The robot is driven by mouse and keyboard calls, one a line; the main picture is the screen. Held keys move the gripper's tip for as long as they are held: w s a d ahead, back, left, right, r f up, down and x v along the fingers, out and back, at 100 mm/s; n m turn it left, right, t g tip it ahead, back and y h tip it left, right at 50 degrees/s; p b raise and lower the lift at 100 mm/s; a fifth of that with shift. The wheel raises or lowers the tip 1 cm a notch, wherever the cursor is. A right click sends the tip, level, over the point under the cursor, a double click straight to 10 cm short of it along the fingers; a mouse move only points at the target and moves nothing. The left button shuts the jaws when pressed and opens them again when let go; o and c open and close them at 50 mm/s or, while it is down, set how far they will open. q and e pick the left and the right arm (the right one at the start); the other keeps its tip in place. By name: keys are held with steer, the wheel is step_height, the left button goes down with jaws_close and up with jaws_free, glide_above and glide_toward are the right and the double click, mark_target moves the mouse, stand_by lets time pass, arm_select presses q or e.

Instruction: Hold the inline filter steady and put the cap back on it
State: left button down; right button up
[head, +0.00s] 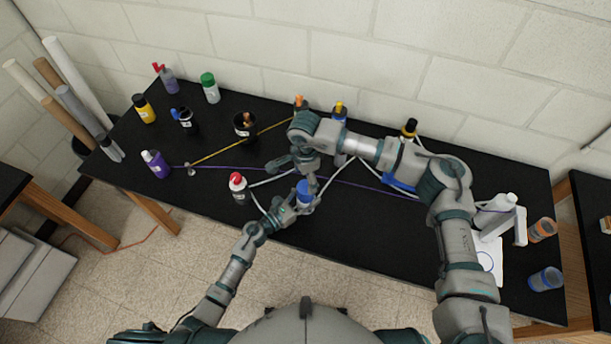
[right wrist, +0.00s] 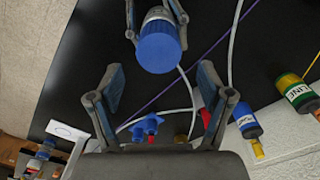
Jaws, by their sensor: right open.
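The inline filter shows in the head view as a pale body with a blue cap (head: 304,190), near the table's front edge. In the right wrist view the blue cap (right wrist: 158,50) covers the near end of the filter's grey body (right wrist: 158,15). Whether it is fully seated I cannot tell. My left gripper (head: 298,207) is shut on the filter body, with a finger on each side in the wrist view. My right gripper (head: 296,171) is open and empty. Its fingertips (right wrist: 160,78) point at the cap, apart from it.
A red-capped bottle (head: 238,186) stands just left of the filter. White hoses and a purple cord (head: 350,185) cross the black table (head: 225,235). A black cup (head: 245,124) and several bottles stand farther back. A white stand (head: 490,232) is at the right.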

mark_target(306, 186)
steer(key=shift+f, duration=4)
steer(key=c, duration=1.2)
steer(key=m, duration=1.1)
steer(key=shift+c, duration=0.3)
steer(key=o, duration=1.3)
